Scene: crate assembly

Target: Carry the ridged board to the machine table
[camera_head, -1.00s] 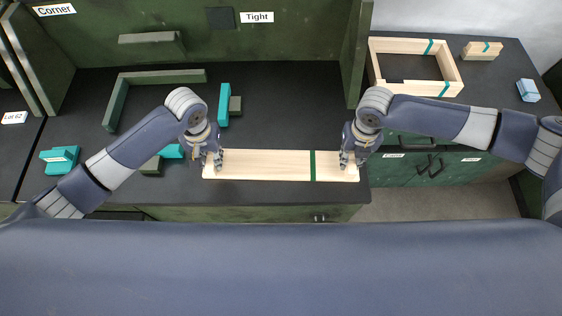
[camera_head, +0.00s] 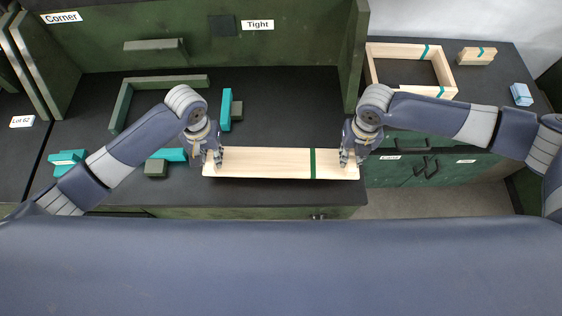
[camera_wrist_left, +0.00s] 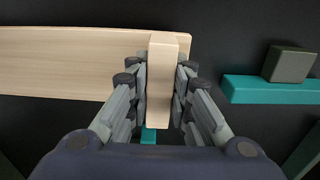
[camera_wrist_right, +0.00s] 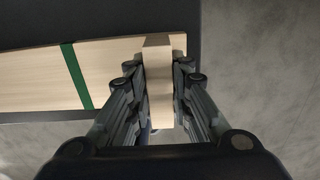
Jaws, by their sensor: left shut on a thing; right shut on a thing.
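The board (camera_head: 265,163) is long pale wood with a dark green stripe (camera_head: 312,163) right of its middle. It is level over the front edge of the dark bench, with a shadow under its front edge. My left gripper (camera_head: 212,160) is at its left end, and my right gripper (camera_head: 349,158) is at its right end. In the left wrist view the fingers are shut on an upright pale ridge (camera_wrist_left: 161,80) across the board's end. The right wrist view shows the same on the other ridge (camera_wrist_right: 159,85). I cannot tell which surface is the machine table.
On the bench (camera_head: 290,110) are a green L-shaped rail (camera_head: 122,105), a teal block (camera_head: 226,110) and other teal and green pieces at left. A right counter holds a pale wooden frame (camera_head: 455,75), a small wood stack (camera_head: 477,56) and blue pieces (camera_head: 521,94). Grey floor (camera_head: 430,203) lies below.

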